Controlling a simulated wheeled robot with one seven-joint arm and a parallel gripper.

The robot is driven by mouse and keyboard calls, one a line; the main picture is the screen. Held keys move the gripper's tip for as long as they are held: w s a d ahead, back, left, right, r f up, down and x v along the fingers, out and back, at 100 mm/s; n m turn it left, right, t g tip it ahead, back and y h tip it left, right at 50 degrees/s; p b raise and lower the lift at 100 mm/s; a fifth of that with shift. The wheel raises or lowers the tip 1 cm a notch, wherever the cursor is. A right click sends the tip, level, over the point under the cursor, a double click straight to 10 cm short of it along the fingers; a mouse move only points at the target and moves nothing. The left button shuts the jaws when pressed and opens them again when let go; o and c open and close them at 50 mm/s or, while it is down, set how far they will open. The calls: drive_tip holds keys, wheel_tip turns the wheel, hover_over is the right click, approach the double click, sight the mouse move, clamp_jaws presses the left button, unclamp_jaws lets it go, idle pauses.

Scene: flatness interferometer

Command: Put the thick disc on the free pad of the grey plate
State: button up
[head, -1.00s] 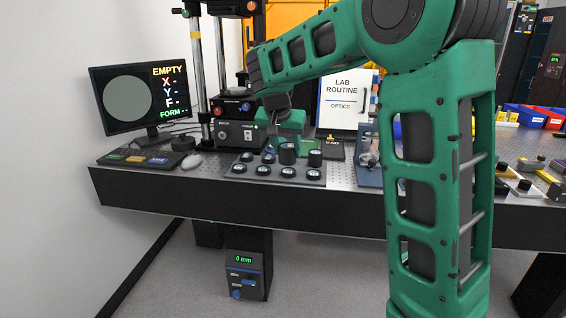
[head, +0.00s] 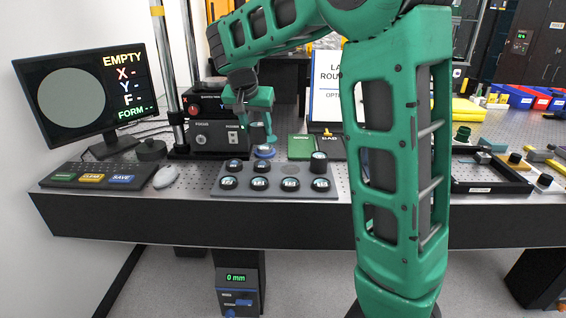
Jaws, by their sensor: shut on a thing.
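My gripper (head: 257,138) is above the back of the grey plate (head: 275,191), its green fingers pointing down. It is shut on a dark cylindrical disc (head: 257,132), the thick disc by its look, partly hidden by the fingers. A small blue round piece (head: 265,151) shows just below it; I cannot tell if the two touch. The plate bears several black round pieces with pale tops, and a taller black one (head: 319,162) stands at its back right.
Left of the plate are a mouse (head: 165,177), a keyboard (head: 105,175) and a monitor (head: 88,95) reading EMPTY. A black control box (head: 212,138) stands behind. My arm hides the bench's middle.

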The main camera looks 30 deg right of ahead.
drive_tip(key=s+d+f, duration=0.1)
drive_tip(key=d+f, duration=0.1)
drive_tip(key=d, duration=0.1)
drive_tip(key=s+d+f, duration=0.4)
drive_tip(key=d, duration=0.1)
drive_tip(key=shift+s+d+f, duration=0.1)
drive_tip(key=shift+d+f, duration=0.05)
drive_tip(key=shift+d, duration=0.2)
wheel_tip(320, 180, down, 4)
drive_tip(key=shift+f, duration=0.1)
drive_tip(key=o, duration=1.3)
drive_tip(key=shift+c, duration=0.2)
